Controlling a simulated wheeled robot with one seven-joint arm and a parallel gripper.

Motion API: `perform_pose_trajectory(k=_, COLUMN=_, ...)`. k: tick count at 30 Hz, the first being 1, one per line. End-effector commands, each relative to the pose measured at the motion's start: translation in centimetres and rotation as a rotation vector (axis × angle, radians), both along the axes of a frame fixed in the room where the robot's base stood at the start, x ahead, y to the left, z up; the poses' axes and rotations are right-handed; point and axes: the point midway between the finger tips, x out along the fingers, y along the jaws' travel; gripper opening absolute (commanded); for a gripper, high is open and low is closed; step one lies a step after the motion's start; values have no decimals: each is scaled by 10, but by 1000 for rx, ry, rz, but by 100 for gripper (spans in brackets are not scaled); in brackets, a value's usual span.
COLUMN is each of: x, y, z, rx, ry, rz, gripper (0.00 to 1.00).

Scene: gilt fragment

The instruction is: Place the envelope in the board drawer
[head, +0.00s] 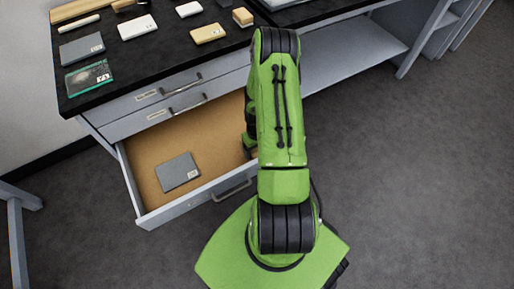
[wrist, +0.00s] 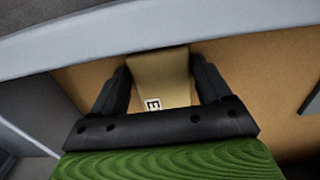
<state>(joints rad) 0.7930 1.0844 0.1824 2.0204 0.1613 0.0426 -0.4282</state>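A tan envelope (wrist: 162,78) with a small white label marked "E" lies between the two fingers of my gripper (wrist: 162,85) in the wrist view. Both fingers appear to press on its sides. The open bottom drawer, with a brown floor (head: 205,137), shows in the head view, and its brown floor (wrist: 85,85) fills much of the wrist view behind the envelope. My gripper is low, over or inside the drawer; whether the envelope touches the floor I cannot tell. My arm hides the gripper and envelope in the head view.
A grey flat item (head: 179,172) lies in the drawer's front left. Two shut drawers (head: 165,100) are above it, with unreadable labels. Grey floor is clear at right.

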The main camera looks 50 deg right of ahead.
Motion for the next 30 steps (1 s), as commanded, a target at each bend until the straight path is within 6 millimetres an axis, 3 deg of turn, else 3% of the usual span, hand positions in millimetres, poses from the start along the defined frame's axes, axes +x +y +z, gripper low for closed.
perform_pose_trajectory(k=3, x=0, y=0, z=1, rx=0, ry=0, rz=0, gripper=94)
perform_pose_trajectory(k=13, x=0, y=0, z=7, rx=0, ry=0, rz=0, gripper=94)
perform_pose_trajectory(k=24, x=1, y=0, z=101, rx=-3, ry=-2, rz=1, gripper=94)
perform_pose_trajectory(k=30, x=1, y=0, z=125, rx=-2, ry=-1, rz=1, gripper=94)
